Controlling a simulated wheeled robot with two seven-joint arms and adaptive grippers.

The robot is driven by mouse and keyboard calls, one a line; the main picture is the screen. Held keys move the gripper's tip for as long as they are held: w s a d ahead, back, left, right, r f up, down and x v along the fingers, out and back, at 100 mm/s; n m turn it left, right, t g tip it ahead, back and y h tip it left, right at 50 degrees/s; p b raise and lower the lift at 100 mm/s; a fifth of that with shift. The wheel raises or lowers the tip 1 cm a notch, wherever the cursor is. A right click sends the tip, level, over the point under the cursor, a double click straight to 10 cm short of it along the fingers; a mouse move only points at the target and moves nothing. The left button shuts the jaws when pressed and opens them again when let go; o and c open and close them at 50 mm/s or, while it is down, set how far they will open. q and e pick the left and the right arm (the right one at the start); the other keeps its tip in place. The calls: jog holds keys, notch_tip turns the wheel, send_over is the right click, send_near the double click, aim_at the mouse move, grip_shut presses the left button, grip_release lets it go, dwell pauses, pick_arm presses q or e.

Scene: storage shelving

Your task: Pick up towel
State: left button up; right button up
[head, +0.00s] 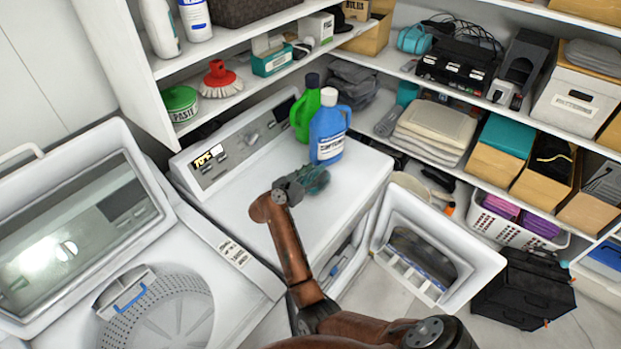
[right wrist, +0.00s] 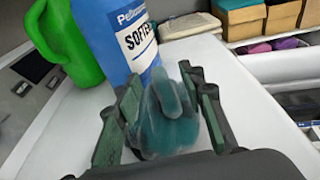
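My right gripper (head: 312,180) is over the white top of the front-loading machine (head: 340,195), just in front of the blue bottle. A small teal bunched thing (right wrist: 165,115) sits between its two fingers in the right wrist view. It looks like soft cloth, but I cannot tell whether it is the towel. The fingers (right wrist: 160,100) are apart, one on each side of it, and whether they press on it is unclear. A stack of beige folded towels (head: 435,127) lies on the shelf at the back. My left gripper is not in view.
The blue softener bottle (head: 328,130) and a green bottle (head: 305,108) stand close behind the right gripper. A top-loading washer (head: 150,290) is open at left. Shelves line the back.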

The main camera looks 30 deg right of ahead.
jog(key=x, duration=0.5)
jog(key=p+x, duration=0.1)
jog(key=x, duration=0.1)
jog(key=shift+w+d+f, duration=0.1)
jog(key=shift+d+f, duration=0.25)
jog(key=shift+f, duration=0.05)
jog(key=shift+a, duration=0.1)
grip_shut()
